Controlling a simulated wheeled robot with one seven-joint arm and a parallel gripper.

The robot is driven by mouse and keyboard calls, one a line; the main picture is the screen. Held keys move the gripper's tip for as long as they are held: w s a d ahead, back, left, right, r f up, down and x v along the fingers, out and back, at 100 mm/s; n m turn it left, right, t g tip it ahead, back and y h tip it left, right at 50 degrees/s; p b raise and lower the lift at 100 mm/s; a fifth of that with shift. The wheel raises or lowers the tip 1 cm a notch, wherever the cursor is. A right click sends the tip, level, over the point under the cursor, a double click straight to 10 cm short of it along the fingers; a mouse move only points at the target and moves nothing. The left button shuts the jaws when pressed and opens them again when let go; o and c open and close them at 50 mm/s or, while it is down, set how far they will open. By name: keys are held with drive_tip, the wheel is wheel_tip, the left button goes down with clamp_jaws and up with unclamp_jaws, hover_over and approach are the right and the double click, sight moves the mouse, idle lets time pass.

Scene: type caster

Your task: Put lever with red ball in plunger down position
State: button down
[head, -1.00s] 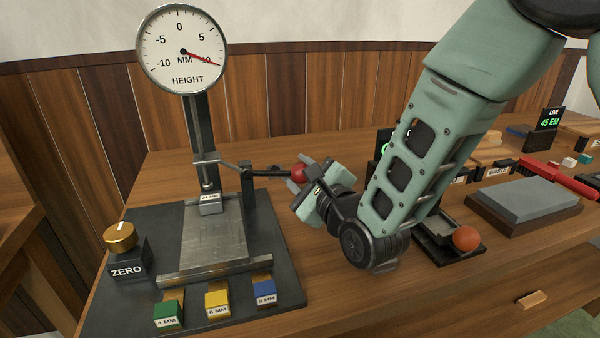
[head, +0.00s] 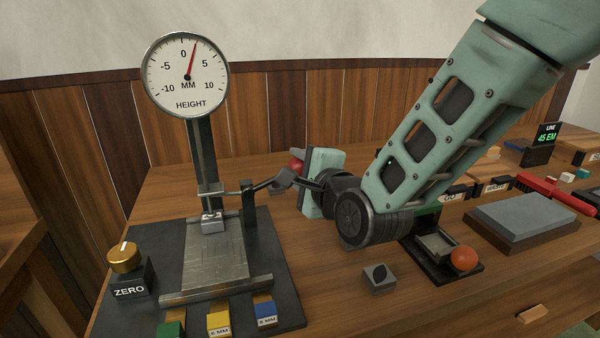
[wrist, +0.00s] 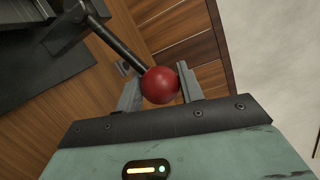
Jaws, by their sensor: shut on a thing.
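The lever (head: 268,183) is a dark rod on a post, with a red ball (head: 296,166) on its right end. It slopes up toward the ball. My gripper (head: 292,175) is shut on the red ball; in the wrist view the ball (wrist: 160,85) sits between both fingers and the rod runs up-left. The plunger (head: 211,220) is a small metal block below the column, low over the steel plate (head: 215,262); I cannot tell whether it touches. The dial gauge (head: 187,77) above has its red needle between 0 and 5.
A gold ZERO knob (head: 123,258) stands at the left of the dark base. Green, yellow (head: 219,320) and blue (head: 265,312) blocks line its front. A grey cube (head: 379,278), an orange ball (head: 464,259) and a grey stone slab (head: 522,215) lie to the right.

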drive_tip(key=shift+a+r+n, duration=0.15)
drive_tip(key=shift+r+n, duration=0.25)
drive_tip(key=shift+r, duration=0.05)
drive_tip(key=c, duration=0.9)
unclamp_jaws()
drive_tip(key=shift+s, duration=0.1)
drive_tip(key=shift+b+v, duration=5.65)
drive_tip(key=shift+v, duration=3)
drive_tip(key=shift+s+a+r, duration=0.1)
drive_tip(key=shift+a, duration=0.05)
